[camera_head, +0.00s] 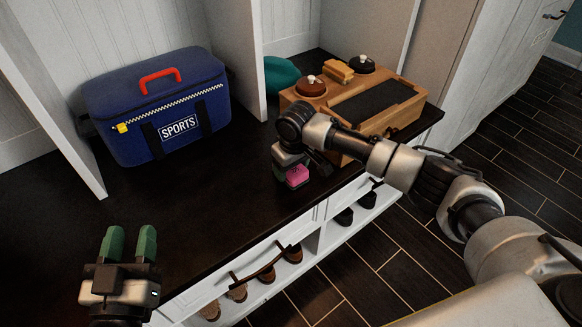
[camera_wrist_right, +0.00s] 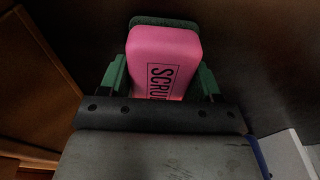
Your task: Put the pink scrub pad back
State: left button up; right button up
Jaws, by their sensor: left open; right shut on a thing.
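The pink scrub pad (camera_head: 297,176) is held in my right gripper (camera_head: 290,172), low over or at the dark counter, near its front edge. In the right wrist view the pad (camera_wrist_right: 162,62) shows a pink face with dark "SCRUB" lettering, partly cut off, and a dark green layer behind. The green fingers of my right gripper (camera_wrist_right: 160,80) are shut on its two sides. I cannot tell whether the pad touches the counter. My left gripper (camera_head: 130,243) is open and empty at the lower left, fingers upward.
A blue sports bag (camera_head: 160,105) stands at the back left. A teal item (camera_head: 281,74) lies behind the box. Shoes (camera_head: 293,254) sit on shelves below. The middle counter is clear.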

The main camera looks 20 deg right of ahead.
jog(key=o, duration=0.9)
jog(key=shift+c, duration=0.2)
